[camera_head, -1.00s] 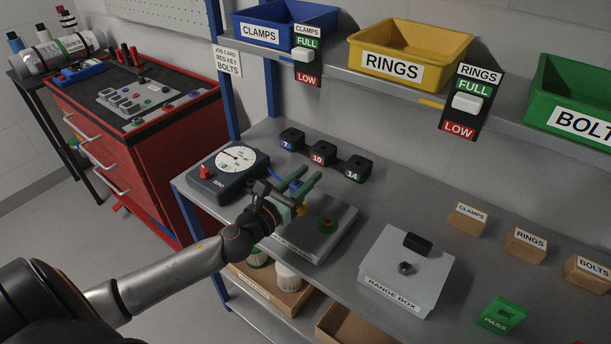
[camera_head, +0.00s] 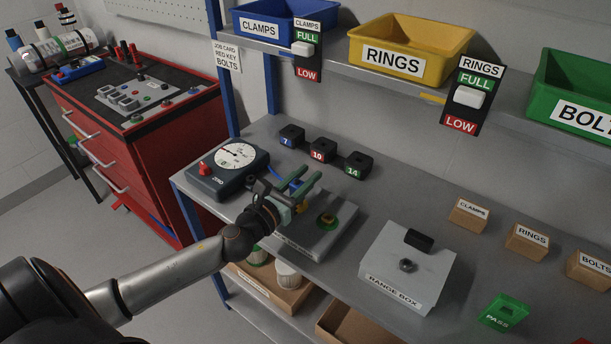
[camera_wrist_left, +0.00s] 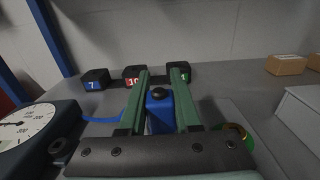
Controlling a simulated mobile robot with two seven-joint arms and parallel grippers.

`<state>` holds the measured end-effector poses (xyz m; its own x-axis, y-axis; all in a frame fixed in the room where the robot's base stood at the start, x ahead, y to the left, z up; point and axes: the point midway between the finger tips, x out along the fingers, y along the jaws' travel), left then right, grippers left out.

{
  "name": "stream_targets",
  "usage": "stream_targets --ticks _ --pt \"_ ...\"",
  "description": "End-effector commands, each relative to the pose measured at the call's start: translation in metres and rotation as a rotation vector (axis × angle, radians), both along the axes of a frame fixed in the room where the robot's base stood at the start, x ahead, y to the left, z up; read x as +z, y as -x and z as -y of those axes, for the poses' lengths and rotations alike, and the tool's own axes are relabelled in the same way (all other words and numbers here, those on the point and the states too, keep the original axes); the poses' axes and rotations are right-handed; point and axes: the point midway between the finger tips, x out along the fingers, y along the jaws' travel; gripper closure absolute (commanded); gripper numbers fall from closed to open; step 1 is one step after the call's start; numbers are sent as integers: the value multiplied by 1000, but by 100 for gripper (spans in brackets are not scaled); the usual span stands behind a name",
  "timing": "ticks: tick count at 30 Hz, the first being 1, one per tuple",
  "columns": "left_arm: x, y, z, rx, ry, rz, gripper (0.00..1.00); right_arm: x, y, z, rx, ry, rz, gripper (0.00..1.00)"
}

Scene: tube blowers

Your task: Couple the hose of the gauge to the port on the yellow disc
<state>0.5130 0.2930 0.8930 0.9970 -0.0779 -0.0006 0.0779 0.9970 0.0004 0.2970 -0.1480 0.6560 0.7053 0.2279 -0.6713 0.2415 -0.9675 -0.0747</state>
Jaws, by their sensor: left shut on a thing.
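The gauge (camera_head: 228,170) has a white dial and a red knob and stands at the back left of the bench. It also shows at the left of the left wrist view (camera_wrist_left: 28,135). Its blue hose (camera_wrist_left: 100,119) runs to a blue end piece (camera_wrist_left: 159,115) with a black top. My left gripper (camera_head: 309,179) has green fingers, shut on that blue end piece above the grey plate (camera_head: 330,240). A green and yellow round fitting (camera_head: 327,220) sits on the plate, right of the fingers. A yellow part (camera_head: 302,209) is mostly hidden by the gripper. The port cannot be made out.
Three black blocks marked 7, 10 (camera_head: 322,150) and 14 stand behind the gripper. A grey range box (camera_head: 385,270) stands to the right. Small labelled boxes (camera_head: 469,214) and a green PASS block (camera_head: 503,313) lie farther right. A shelf with bins (camera_head: 412,52) hangs above.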

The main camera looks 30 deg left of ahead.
Motion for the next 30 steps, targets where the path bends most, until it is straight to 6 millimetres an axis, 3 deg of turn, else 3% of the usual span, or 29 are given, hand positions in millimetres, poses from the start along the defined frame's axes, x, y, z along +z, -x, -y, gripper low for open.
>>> stream_targets --ticks 12,13,21,30 --pt "-2 0 0 0 0 2 100 -2 0 0 0 0 1 50" --pt "-2 0 0 0 0 2 66 -2 0 0 0 0 1 50" --pt "-3 0 0 0 0 1 36 -2 0 0 0 0 1 50" --pt "-3 0 0 0 0 -1 33 -3 0 0 0 0 0 50"
